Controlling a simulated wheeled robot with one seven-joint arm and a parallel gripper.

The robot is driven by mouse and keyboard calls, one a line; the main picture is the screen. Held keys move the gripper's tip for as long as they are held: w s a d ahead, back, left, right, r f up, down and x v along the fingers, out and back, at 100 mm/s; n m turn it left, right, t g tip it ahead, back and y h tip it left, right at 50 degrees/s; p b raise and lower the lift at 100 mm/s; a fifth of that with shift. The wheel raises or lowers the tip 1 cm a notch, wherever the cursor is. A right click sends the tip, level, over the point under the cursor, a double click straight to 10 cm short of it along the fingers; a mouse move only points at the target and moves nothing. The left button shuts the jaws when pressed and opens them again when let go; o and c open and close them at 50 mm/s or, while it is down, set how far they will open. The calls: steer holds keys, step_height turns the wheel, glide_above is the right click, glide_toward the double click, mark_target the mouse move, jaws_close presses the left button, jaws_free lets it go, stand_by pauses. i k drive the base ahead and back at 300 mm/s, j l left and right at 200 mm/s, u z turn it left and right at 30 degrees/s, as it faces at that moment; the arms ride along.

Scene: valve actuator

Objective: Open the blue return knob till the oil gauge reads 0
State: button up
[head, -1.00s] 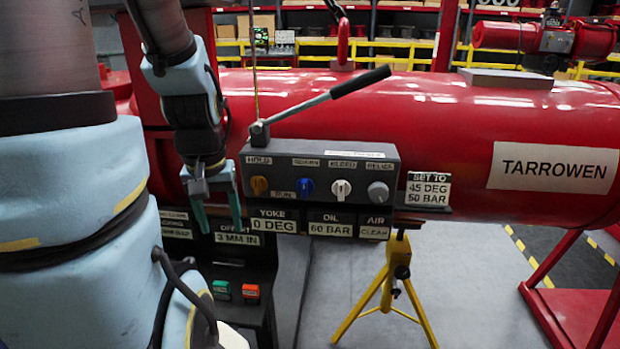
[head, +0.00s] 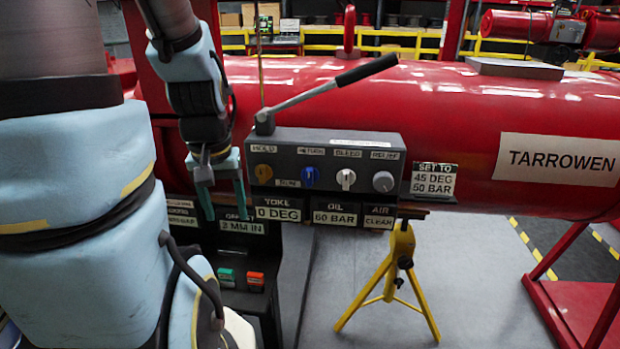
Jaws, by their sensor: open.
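The blue return knob (head: 309,177) is on the front of the grey control box (head: 327,152), between an orange hold knob (head: 263,173) and a white bleed knob (head: 346,179). The oil gauge (head: 335,214) below it reads 60 BAR. My gripper (head: 226,207) hangs to the left of the control box, its two teal fingers pointing down and apart. It is open and empty, left of the orange knob and apart from the blue knob.
A grey relief knob (head: 383,181) is at the box's right. A lever (head: 325,92) slants above the box. Further displays read yoke 0 DEG (head: 277,208) and air CLEAR (head: 379,216). A sign (head: 433,181) reads set to 45 DEG, 50 BAR. A yellow stand (head: 399,270) is below right.

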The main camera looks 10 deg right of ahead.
mark_target(310, 176)
steer(key=j+z, duration=0.4)
steer(key=j, duration=0.35)
steer(key=j+z, duration=0.45)
steer(key=j, duration=0.3)
